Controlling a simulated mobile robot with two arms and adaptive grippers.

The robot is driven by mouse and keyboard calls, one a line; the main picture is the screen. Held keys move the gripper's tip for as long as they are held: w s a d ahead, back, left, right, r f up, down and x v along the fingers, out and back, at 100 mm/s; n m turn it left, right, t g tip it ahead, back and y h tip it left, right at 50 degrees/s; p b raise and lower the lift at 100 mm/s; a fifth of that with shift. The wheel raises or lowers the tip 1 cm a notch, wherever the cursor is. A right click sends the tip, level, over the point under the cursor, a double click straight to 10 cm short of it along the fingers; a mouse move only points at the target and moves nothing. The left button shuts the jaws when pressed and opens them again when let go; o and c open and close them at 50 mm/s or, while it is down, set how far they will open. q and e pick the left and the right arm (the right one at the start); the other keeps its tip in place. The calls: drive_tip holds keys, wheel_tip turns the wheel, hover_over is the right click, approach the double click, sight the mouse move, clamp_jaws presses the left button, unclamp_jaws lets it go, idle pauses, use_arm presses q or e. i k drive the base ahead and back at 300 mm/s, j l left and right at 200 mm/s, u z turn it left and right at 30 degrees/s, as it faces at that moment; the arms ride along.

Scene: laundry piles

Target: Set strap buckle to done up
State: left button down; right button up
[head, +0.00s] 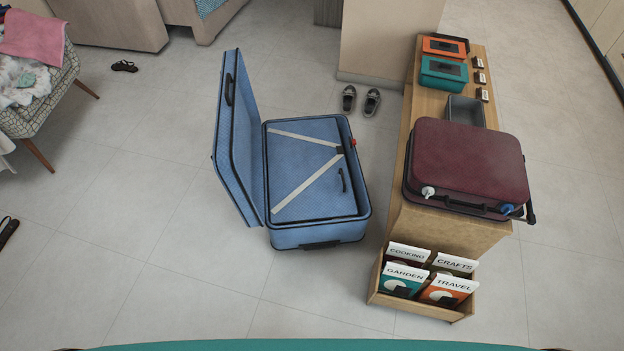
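A blue suitcase (320,232) lies open on the floor, its lid (237,140) standing up at the left. Two pale straps, an upper one (303,137) and a lower one (307,184), cross the packed side and converge at its right edge. A small dark piece, which looks like the strap buckle (340,150), sits where they meet. It is too small to tell whether its halves are joined. Neither of my grippers shows in the head view.
A closed maroon suitcase (467,158) lies on a wooden bench (412,100) at the right, with teal (443,82) and orange (444,46) boxes behind. A rack (412,306) of booklets stands in front. Grey shoes (360,101) lie behind the blue suitcase.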

sight(352, 142)
drive_tip(key=i, duration=0.6)
drive_tip(key=k, duration=1.65)
drive_tip(key=i+l+u, duration=0.1)
drive_tip(key=l+u, duration=0.15)
drive_tip(key=l, duration=1.1)
drive_tip(key=l+u, duration=0.25)
drive_tip(key=l, duration=1.1)
drive_tip(key=i+j+z, duration=0.1)
drive_tip(key=z, duration=0.35)
drive_tip(key=j+z, duration=0.2)
drive_tip(key=z, duration=0.2)
drive_tip(key=i+j+z, duration=0.1)
drive_tip(key=j+z, duration=0.15)
drive_tip(key=z, duration=0.2)
drive_tip(key=j+z, duration=0.15)
drive_tip(key=z, duration=0.3)
drive_tip(key=j+z, duration=0.1)
drive_tip(key=j, duration=0.3)
drive_tip(key=k+j+z, duration=0.1)
drive_tip(key=j, duration=0.3)
drive_tip(key=k+j+z, duration=0.1)
drive_tip(key=j, duration=0.3)
drive_tip(key=k+j+z, duration=0.1)
drive_tip(key=j, duration=0.25)
drive_tip(key=k+j+z, duration=0.1)
drive_tip(key=j, duration=0.3)
drive_tip(key=k+j+z, duration=0.1)
drive_tip(key=j, duration=0.25)
